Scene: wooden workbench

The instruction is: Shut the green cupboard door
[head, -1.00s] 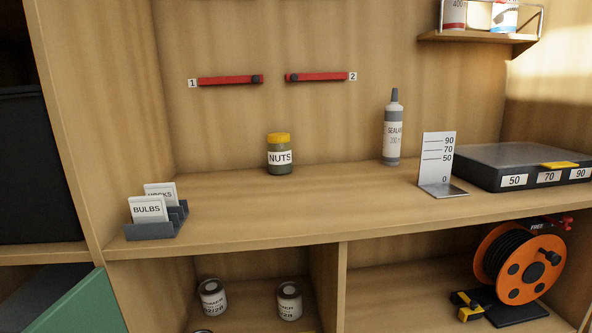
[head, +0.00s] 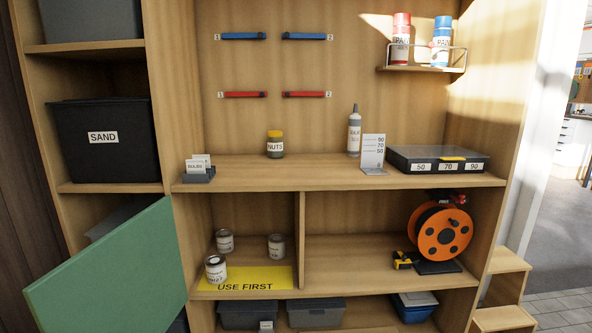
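The green cupboard door (head: 115,275) stands open at the lower left, swung out toward me from its hinge side near the upright between the left column and the middle bay. Behind it, part of the cupboard's inside shows, with a grey bin (head: 112,222) partly hidden by the door. My gripper is not in view, so I cannot see its fingers or whether it holds anything.
Above the cupboard a black SAND bin (head: 104,140) sits on a shelf. The worktop (head: 300,172) holds a NUTS jar (head: 275,145), a card holder (head: 198,174) and a black case (head: 437,158). Below are cans, an orange cable reel (head: 441,233) and grey boxes. Wooden steps (head: 502,290) stand at right.

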